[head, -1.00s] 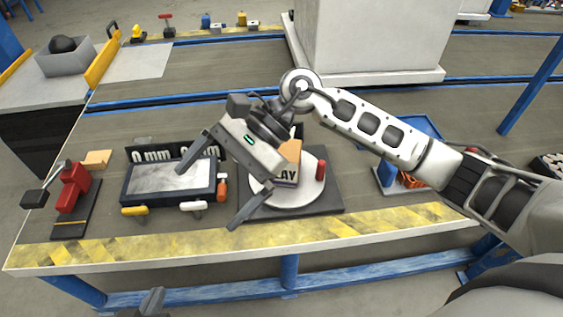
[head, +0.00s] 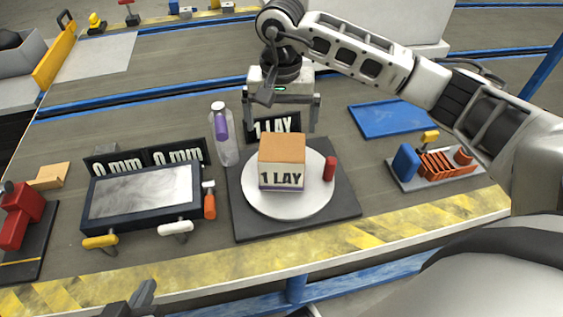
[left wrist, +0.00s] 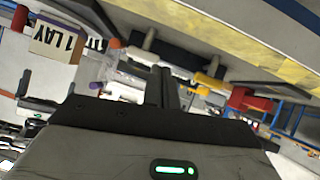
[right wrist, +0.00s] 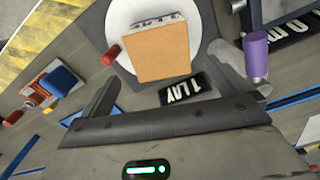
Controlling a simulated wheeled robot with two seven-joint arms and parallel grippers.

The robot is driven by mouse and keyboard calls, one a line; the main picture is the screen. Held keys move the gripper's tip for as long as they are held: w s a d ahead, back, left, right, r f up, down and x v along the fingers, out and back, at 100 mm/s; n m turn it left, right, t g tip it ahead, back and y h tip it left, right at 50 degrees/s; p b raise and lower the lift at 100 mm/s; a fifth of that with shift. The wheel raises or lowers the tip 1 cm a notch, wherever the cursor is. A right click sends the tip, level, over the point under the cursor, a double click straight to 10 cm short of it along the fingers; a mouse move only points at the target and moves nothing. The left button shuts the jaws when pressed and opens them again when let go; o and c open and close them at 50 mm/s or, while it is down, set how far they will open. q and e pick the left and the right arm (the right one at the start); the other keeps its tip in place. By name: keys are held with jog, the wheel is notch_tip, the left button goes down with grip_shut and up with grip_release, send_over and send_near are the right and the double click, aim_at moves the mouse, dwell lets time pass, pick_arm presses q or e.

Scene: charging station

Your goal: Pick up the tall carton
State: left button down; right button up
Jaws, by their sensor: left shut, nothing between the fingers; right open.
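The carton (head: 281,170), with an orange-brown top and a pale side marked "1 LAY", stands upright on a round white plate (head: 255,203). Its brown top (right wrist: 158,55) faces the right wrist camera, and it also shows in the left wrist view (left wrist: 55,42). My right gripper (head: 281,115) is open and empty, above and behind the carton, its fingers pointing down. In the right wrist view the carton lies beyond the fingers, apart from them. My left gripper (head: 140,300) is shut and empty at the bottom edge of the head view, well in front of the table.
A small red cylinder (head: 330,168) stands on the plate beside the carton. A clear bottle with a purple part (head: 222,130) stands behind left. A black "1 LAY" sign (head: 262,130) is behind the carton. A framed panel (head: 140,195) lies left, a blue tray (head: 395,119) right.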

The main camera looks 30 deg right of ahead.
aim_at(282, 146)
jog(key=f, duration=0.5)
jog(key=f+b, duration=0.1)
jog(key=f, duration=0.4)
jog(key=shift+w+d, duration=0.1)
jog(key=shift+d, duration=0.1)
jog(key=shift+f, duration=0.2)
jog(key=shift+r, duration=0.1)
jog(key=c, duration=1.1)
pick_arm(q)
jog(key=shift+w+d+f+g, duration=0.1)
jog(key=shift+d+f+g, duration=0.05)
jog(key=shift+f, duration=0.45)
jog(key=shift+w+d+f+g, duration=0.1)
jog(key=shift+d+f+g, duration=0.05)
jog(key=shift+f, duration=0.45)
pick_arm(e)
jog(key=shift+o, duration=0.2)
